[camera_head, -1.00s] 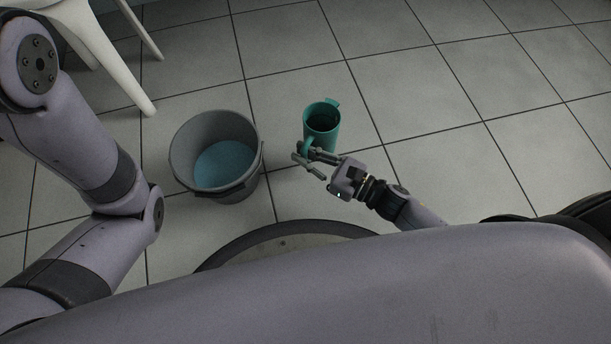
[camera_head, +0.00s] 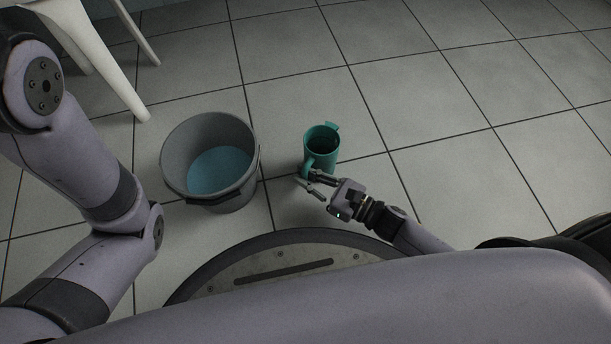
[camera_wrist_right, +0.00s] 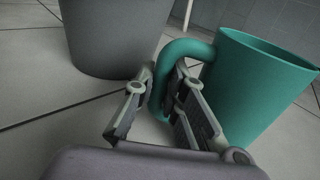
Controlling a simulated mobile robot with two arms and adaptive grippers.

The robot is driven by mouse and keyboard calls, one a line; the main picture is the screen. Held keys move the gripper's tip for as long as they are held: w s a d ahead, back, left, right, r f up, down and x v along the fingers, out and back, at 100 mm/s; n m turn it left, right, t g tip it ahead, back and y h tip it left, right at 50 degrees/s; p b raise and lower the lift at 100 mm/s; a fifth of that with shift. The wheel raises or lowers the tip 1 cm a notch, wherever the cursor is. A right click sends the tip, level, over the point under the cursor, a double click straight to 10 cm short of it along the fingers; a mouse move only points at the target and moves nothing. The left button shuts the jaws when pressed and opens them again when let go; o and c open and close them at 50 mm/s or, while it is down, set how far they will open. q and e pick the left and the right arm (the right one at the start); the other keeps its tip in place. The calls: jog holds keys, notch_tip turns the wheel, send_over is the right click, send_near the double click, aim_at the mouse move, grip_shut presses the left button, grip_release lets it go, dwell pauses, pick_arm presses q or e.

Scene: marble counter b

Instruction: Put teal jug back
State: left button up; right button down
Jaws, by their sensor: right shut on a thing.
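The teal jug (camera_head: 322,146) is upright in the head view, right of the bucket, with its open top and spout facing up and away. In the right wrist view the jug (camera_wrist_right: 258,85) fills the right side, and its handle runs down between my fingers. My right gripper (camera_head: 312,182) is shut on the jug's handle; it also shows in the right wrist view (camera_wrist_right: 155,108). Whether the jug touches the floor is hard to tell. My left arm comes in from the left in the head view, but its gripper is out of view.
A grey bucket (camera_head: 171,155) with blue water (camera_head: 219,174) stands on the tiled floor left of the jug. White chair legs (camera_head: 108,62) stand at the upper left. The tiled floor (camera_head: 440,110) to the right is clear.

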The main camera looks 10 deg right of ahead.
jog(key=c, duration=1.6)
grip_release()
jog(key=shift+f, duration=0.1)
jog(key=shift+c, duration=0.2)
jog(key=shift+s+d+r+p, duration=0.15)
jog(key=shift+s+r+p, duration=0.1)
jog(key=shift+p, duration=0.15)
jog(key=p+v, duration=0.4)
jog(key=v, duration=0.6)
jog(key=shift+s+d, duration=0.15)
jog(key=shift+d, duration=0.1)
jog(key=shift+s+d, duration=0.3)
jog(key=shift+d, duration=0.05)
